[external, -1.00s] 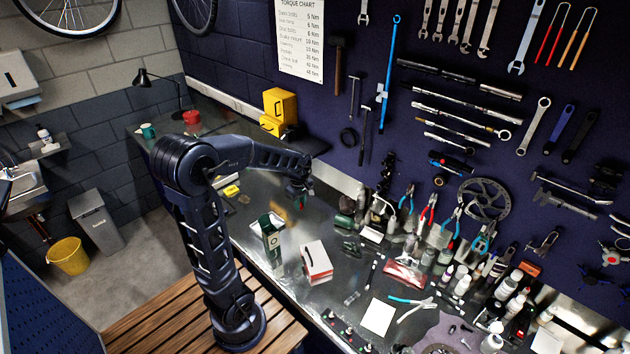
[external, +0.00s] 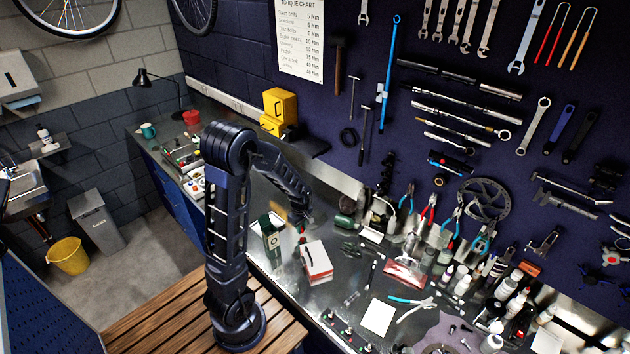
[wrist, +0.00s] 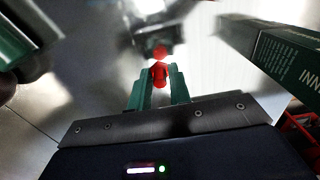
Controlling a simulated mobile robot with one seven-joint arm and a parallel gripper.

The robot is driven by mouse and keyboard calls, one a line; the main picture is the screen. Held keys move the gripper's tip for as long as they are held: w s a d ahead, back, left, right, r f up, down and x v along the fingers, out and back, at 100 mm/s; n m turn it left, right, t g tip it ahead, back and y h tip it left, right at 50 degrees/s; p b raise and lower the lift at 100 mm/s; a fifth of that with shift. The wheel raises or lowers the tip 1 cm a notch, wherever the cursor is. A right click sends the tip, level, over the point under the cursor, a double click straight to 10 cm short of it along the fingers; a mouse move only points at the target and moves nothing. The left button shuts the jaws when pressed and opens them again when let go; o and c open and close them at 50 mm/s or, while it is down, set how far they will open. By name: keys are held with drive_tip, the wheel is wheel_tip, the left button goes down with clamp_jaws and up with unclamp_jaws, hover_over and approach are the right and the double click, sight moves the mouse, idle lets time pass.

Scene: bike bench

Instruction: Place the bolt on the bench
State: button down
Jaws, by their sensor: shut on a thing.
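My gripper (wrist: 158,84) is shut on a small red thing, seemingly the bolt (wrist: 159,73), held between its two green fingertips in the wrist view. Only its red end shows; the rest is hidden by the fingers. A red reflection shows just beyond it in the shiny steel bench (wrist: 85,82). In the external view my gripper (external: 301,222) is low over the bench (external: 342,280), behind the white and red box. The gap between the bolt and the surface cannot be told.
A green box (external: 270,238) stands left of my gripper; a green box also shows at right in the wrist view (wrist: 275,55). A white and red box (external: 316,262) stands nearer the bench front. Bottles and pliers crowd the right. A dark green rounded thing (wrist: 28,35) is at upper left.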

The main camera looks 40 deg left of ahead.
drive_tip(key=shift+f, duration=1.15)
drive_tip(key=c, duration=1.3)
unclamp_jaws()
drive_tip(key=shift+f, duration=0.1)
wheel_tip(320, 180, up, 12)
drive_tip(key=shift+d+r, duration=0.1)
drive_tip(key=shift+r, duration=0.1)
drive_tip(key=s+d+r+m+t, duration=0.2)
drive_tip(key=s+d+r+m, duration=0.3)
drive_tip(key=s+r+m, duration=0.2)
drive_tip(key=s+d+r+m+t, duration=0.2)
drive_tip(key=s+d+r+m, duration=0.3)
drive_tip(key=s+m, duration=0.6)
wheel_tip(320, 180, up, 3)
drive_tip(key=shift+s+d+f+t, duration=0.15)
drive_tip(key=shift+s+d+t, duration=0.2)
drive_tip(key=shift+s, duration=0.45)
